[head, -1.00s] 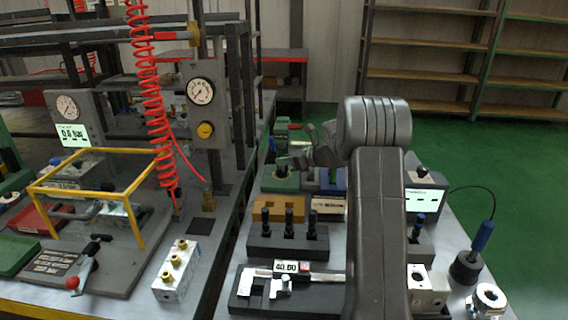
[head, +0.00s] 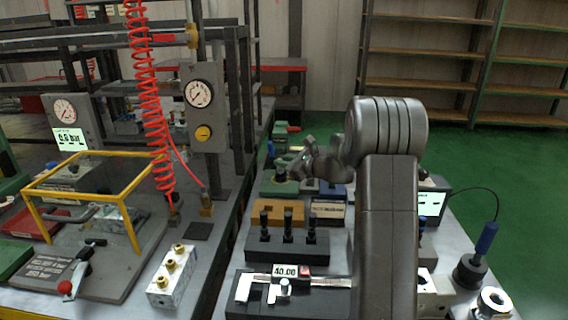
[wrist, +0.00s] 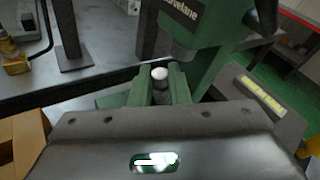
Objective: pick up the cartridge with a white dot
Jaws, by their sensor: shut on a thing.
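The cartridge with a white dot (wrist: 160,73) shows in the wrist view as a slim upright piece with a pale round top. My gripper (wrist: 160,90) is shut on it, with one finger on each side. Its lower part is hidden between the fingers and behind the dark gripper body. In the head view my gripper (head: 297,170) is at the green block (head: 275,187) behind the orange block. My wrist partly covers this spot, and I cannot tell whether the cartridge is clear of the block.
A green press (wrist: 205,30) stands close beyond my gripper. The orange block (head: 278,211), a dark block with several black cartridges (head: 287,247) and a caliper (head: 285,272) lie nearer. A gauge post (head: 200,95) and red coiled hose (head: 150,100) stand to the left.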

